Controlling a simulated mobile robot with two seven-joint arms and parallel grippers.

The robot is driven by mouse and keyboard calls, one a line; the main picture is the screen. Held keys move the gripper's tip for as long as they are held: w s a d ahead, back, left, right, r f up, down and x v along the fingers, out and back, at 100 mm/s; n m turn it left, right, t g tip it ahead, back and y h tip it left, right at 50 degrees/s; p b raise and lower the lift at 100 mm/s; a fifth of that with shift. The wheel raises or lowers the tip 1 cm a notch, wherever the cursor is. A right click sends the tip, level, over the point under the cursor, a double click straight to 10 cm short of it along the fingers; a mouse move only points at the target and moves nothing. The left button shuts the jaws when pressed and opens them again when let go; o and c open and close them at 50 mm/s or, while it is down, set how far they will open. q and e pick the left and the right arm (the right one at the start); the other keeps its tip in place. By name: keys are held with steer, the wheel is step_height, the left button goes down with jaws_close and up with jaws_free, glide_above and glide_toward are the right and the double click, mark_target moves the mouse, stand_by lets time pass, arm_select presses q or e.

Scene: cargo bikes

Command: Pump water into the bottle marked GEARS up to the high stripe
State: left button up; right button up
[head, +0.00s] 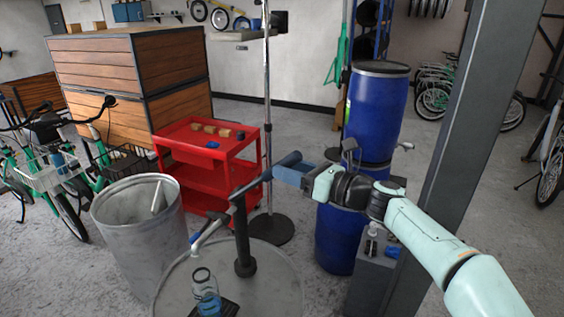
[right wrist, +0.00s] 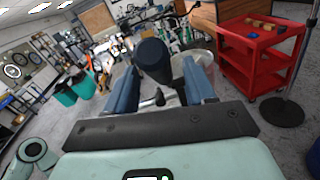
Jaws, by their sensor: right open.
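A clear bottle (head: 205,291) with a bluish lower part stands on a dark pad (head: 229,309) on top of a grey drum (head: 272,291). I cannot read a name or see a stripe on it. A dark hand pump (head: 243,243) rises from the drum, and its spout (head: 207,233) points down to the left, near the bottle. My right gripper (head: 282,169) is open at the upper end of the pump lever (head: 257,184). In the right wrist view the dark, rounded grip (right wrist: 153,58) lies between its blue fingers (right wrist: 162,84).
A grey metal bin (head: 135,235) stands left of the drum. A red cart (head: 205,170) and a thin pole (head: 268,120) are behind the pump. Blue barrels (head: 376,108) and a grey post (head: 478,120) are at right, close to my right arm.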

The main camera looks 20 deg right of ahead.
mark_target(260, 182)
steer(key=shift+x, duration=1.35)
arm_select(q)
steer(key=shift+w+r, duration=0.4)
